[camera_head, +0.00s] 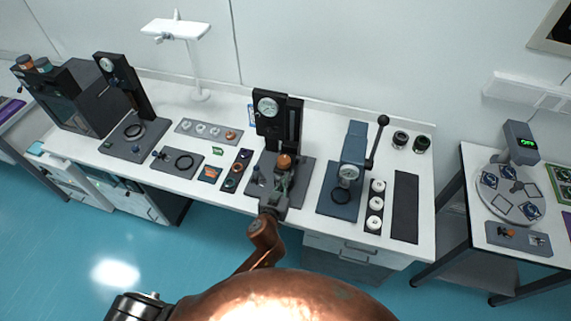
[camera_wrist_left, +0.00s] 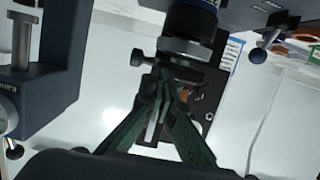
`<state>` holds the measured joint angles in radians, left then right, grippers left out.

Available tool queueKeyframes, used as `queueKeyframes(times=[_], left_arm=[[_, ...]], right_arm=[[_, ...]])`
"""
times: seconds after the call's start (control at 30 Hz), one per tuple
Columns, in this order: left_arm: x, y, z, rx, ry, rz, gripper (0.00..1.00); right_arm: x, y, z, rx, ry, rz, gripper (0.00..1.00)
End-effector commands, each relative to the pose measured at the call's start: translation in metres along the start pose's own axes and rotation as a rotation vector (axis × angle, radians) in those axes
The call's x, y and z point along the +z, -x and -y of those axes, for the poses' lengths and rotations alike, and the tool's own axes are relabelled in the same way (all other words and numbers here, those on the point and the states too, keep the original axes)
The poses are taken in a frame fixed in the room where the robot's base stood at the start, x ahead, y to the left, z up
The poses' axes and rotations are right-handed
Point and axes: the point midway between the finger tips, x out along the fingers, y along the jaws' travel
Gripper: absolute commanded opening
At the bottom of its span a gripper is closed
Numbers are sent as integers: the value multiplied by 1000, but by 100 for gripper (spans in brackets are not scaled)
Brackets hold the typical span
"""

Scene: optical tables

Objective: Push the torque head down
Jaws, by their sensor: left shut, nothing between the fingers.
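The black torque head (camera_head: 269,125) with a round white gauge stands on its column at the middle of the bench, above a dark grey base plate (camera_head: 304,170). An orange-brown round part (camera_head: 285,161) shows just below it. My left gripper (camera_head: 283,180) is in front of the column, low over the base plate. In the left wrist view its green fingers (camera_wrist_left: 160,88) are closed together with nothing between them. Their tips are close to a dark cylindrical part with a blue band (camera_wrist_left: 188,38) and a black thumbscrew (camera_wrist_left: 150,60); I cannot tell whether they touch. My right gripper is not in view.
To the left are a small black panel (camera_head: 235,171) and another gauge stand (camera_head: 125,85). The bench's front edge is close.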

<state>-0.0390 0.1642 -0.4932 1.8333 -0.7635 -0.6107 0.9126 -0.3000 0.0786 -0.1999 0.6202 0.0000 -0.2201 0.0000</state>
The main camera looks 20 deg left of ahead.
Motion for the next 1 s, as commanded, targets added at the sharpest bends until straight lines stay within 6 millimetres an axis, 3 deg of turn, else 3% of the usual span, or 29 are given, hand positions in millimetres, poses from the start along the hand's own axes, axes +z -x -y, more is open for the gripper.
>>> queueKeyframes(times=[0.37,0.7,1.0], left_arm=[[-6,0,1,-1,0,-4,0],[-47,11,-4,5,1,-2,0],[-37,75,-4,6,1,2,0]], right_arm=[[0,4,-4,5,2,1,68],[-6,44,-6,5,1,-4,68],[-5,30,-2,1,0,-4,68]])
